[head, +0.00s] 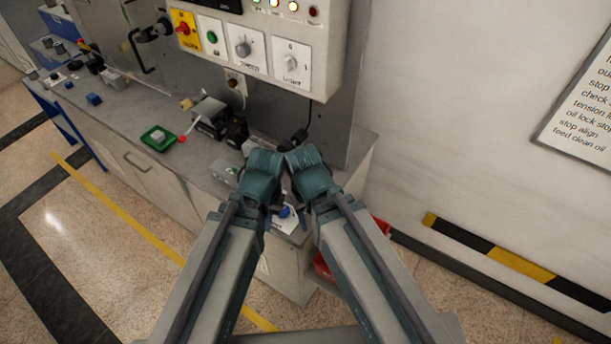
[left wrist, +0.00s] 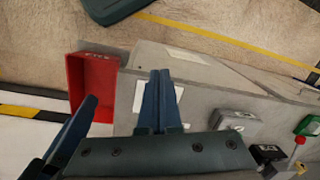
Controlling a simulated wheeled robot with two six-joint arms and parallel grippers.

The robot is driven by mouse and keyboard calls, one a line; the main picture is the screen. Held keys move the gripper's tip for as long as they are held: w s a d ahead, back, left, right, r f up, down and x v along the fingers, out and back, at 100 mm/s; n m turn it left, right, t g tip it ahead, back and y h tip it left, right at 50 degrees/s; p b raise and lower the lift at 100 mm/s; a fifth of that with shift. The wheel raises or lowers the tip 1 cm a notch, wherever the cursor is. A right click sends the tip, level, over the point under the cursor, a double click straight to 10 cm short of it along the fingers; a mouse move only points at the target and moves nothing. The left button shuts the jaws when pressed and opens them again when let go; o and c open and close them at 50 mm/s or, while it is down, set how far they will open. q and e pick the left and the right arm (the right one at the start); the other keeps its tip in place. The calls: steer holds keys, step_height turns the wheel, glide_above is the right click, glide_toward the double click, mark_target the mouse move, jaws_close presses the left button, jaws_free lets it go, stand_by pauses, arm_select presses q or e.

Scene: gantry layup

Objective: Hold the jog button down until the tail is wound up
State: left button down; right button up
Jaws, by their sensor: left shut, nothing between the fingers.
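A blue button (head: 284,212) on a white plate sits at the near right end of the grey bench, probably the jog button. My left gripper (head: 270,213) points down beside it, its tips partly hidden by my wrist. In the left wrist view its fingers (left wrist: 159,100) are shut together with nothing between them, over a white plate; they hide the button there. I cannot tell whether they touch or press it. My right gripper (head: 304,212) is close on the right, its jaws unclear.
A control panel (head: 262,45) with knobs, a green button and lamps overhangs the bench (head: 125,100). A red bin (left wrist: 92,85) is beside the bench end. A striped wall band (head: 520,264) runs right.

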mark_target(211, 38)
arm_select(q)
steer(key=shift+w, duration=0.1)
stand_by(0.7)
steer(key=w+a+r+n+t, duration=0.2)
steer(key=w+r+t, duration=0.1)
steer(key=w, duration=0.5)
steer(key=w+a+r+n+t+h, duration=0.1)
steer(key=w+a+r+n+t, duration=0.1)
steer(key=w+t, duration=0.35)
steer(key=w+a+r+n+t, duration=0.1)
steer(key=w+a+r+t, duration=0.15)
steer(key=w, duration=0.75)
steer(key=w+a+r+n+t, duration=0.2)
steer(key=a+r+t, duration=0.3)
steer(key=r, duration=0.5)
steer(key=w+a+r+n+t+y, duration=0.1)
steer(key=w+a+r+n+t, duration=0.2)
steer(key=w+a+r+t, duration=0.2)
steer(key=a+r, duration=0.3)
steer(key=r, duration=0.3)
steer(key=shift+w+t+y, duration=0.15)
steer(key=shift+t+y, duration=0.15)
steer(key=shift+w, duration=0.1)
steer(key=w+d, duration=0.5)
steer(key=w, duration=0.1)
steer(key=shift+w+d, duration=0.15)
steer(key=shift+w, duration=0.25)
steer(key=shift+w+d, duration=0.1)
steer(key=shift+w, duration=0.05)
